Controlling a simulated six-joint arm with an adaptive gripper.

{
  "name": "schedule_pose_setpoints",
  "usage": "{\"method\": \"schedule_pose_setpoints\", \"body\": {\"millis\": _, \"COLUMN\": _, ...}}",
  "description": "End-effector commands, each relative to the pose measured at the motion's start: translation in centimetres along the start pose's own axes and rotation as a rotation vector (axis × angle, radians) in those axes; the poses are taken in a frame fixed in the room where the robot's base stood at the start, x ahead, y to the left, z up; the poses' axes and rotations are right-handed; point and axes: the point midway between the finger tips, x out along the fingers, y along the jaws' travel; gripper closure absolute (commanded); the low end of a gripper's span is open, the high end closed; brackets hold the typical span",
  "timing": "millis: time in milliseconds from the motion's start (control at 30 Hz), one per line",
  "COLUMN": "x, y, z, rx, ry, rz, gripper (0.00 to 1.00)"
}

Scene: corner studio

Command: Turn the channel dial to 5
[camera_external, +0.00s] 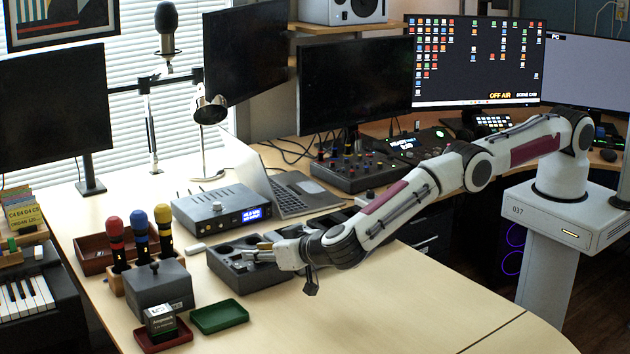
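A grey box with a lit blue display (252,214) stands on the desk left of the laptop. My gripper (256,252) reaches left, low over a dark grey block with round recesses (236,282), in front of the display box. The fingertips are small here, and I cannot tell whether they are open, touch the block, or hold the small yellowish piece (265,245) by them.
Red, blue and yellow microphones (139,235) stand at the left by a lidded grey box (158,288). A green tray (219,317) and a red tray (163,337) lie in front. A laptop (290,190) and a mixer (355,168) are behind. The front right desk is clear.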

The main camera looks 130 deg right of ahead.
Motion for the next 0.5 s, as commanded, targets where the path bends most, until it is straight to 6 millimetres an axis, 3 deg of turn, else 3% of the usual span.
{"method": "schedule_pose_setpoints", "body": {"millis": 500, "x": -0.04, "y": 0.27, "z": 0.06, "rx": -0.002, "ry": -0.001, "rz": 0.006, "gripper": 0.74}}
